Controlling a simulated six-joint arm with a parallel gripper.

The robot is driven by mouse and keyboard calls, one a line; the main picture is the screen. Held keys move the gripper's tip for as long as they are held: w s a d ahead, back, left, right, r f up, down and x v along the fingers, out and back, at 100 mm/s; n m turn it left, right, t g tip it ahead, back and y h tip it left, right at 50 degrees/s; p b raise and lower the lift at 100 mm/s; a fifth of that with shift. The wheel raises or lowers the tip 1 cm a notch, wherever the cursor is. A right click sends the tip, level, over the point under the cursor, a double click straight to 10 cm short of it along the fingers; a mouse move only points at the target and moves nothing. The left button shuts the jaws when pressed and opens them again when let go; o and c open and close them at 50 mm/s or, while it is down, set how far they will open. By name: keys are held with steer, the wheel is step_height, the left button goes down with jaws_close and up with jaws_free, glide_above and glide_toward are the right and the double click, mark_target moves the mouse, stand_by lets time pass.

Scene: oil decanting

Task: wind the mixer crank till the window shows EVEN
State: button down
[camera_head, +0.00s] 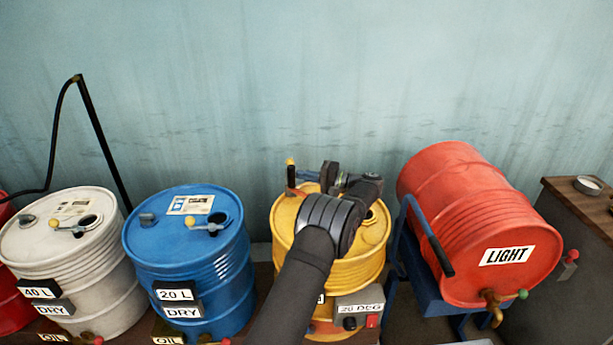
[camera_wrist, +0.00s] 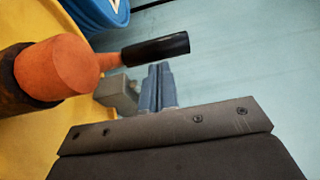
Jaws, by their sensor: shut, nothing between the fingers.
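The mixer crank stands on top of the yellow drum (camera_head: 375,240). Its black handle (camera_head: 291,176) points up beside my gripper (camera_head: 304,174), and a short red arm shows at its foot. In the wrist view the crank has an orange hub (camera_wrist: 58,66) and a black handle (camera_wrist: 155,48) lying across the picture. My gripper (camera_wrist: 158,68) is shut with nothing between its blue-grey fingers. The fingertips are close to the handle; I cannot tell whether they touch it. My arm covers much of the drum's front and top. I cannot see a window reading EVEN.
A blue drum (camera_head: 190,265) marked 20 L and a white drum (camera_head: 80,265) stand to the left. A red drum (camera_head: 450,205) marked LIGHT lies on a blue stand at the right. A panel (camera_head: 360,308) reading 20 DEG is on the yellow drum's front.

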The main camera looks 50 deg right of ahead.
mark_target(293, 178)
steer(key=shift+w+a+n+g+y, duration=0.25)
steer(key=shift+a+n+g+y, duration=0.5)
steer(key=shift+y, duration=0.25)
steer(key=shift+w+a+n+g+y, duration=0.2)
steer(key=shift+a+n+g+y, duration=0.35)
steer(key=shift+a+n+y, duration=0.3)
steer(key=shift+a+y, duration=0.1)
steer(key=shift+y, duration=0.15)
